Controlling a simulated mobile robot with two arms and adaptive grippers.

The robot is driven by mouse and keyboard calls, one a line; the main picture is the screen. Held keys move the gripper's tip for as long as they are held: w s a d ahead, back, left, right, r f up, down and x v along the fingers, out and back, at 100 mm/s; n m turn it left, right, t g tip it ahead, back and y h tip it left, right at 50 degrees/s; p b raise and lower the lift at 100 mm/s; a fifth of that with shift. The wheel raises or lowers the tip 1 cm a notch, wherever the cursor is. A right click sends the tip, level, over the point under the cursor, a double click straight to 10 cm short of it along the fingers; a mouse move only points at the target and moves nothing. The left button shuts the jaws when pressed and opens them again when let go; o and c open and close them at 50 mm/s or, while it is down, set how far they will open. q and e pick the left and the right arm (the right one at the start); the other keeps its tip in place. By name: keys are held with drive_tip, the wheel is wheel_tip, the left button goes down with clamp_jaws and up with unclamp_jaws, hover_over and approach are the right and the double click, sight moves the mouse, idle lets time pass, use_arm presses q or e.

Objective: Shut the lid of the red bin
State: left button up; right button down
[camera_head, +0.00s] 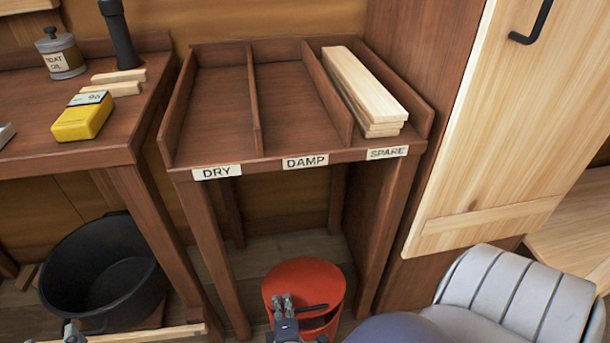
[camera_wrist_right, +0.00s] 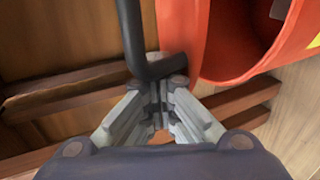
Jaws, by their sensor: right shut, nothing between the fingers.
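The red bin (camera_head: 336,318) stands on the floor below the front of the sorting rack. Its round red lid (camera_head: 300,272) is tilted up, with a dark gap under it at the front. In the right wrist view the bin's open mouth (camera_wrist_right: 240,45) shows on the right, with the red lid (camera_wrist_right: 183,35) on its left. A black bent handle (camera_wrist_right: 133,45) lies beside the lid. My right gripper (camera_head: 282,301) is shut and empty at the bin's front left; its fingertips (camera_wrist_right: 160,88) are close to the handle's bend. Contact is unclear. Part of my left gripper (camera_head: 73,332) shows at the bottom left.
The rack (camera_head: 230,165) has DRY, DAMP and SPARE bays; pale boards (camera_head: 365,85) lie in SPARE. A workbench (camera_head: 35,120) holds a yellow box (camera_head: 83,118) and an oil can (camera_head: 60,55). Rack legs stand around the bin.

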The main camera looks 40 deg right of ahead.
drive_tip(key=shift+s+f+b, duration=0.1)
drive_tip(key=shift+f+b, duration=0.4)
drive_tip(key=shift+f, duration=0.15)
use_arm(q)
wheel_tip(320, 180, up, 6)
drive_tip(key=d+t+h, duration=0.1)
drive_tip(key=t, duration=0.2)
use_arm(e)
drive_tip(key=shift+a, duration=0.1)
drive_tip(key=shift+s+a+r, duration=0.1)
use_arm(q)
drive_tip(key=s+a+f+g+y+p, duration=0.1)
drive_tip(key=s+f+g, duration=0.3)
drive_tip(key=f, duration=0.5)
drive_tip(key=s+a+f+g+y+p, duration=0.2)
drive_tip(key=s+a+f+g+p, duration=0.1)
drive_tip(key=f+g, duration=0.4)
drive_tip(key=shift+s+a+f, duration=0.6)
drive_tip(key=shift+s+f, duration=0.25)
drive_tip(key=shift+s, duration=0.45)
use_arm(e)
drive_tip(key=s+a+r, duration=0.3)
drive_tip(key=s+r, duration=0.1)
drive_tip(key=s, duration=0.1)
drive_tip(key=shift+r, duration=0.35)
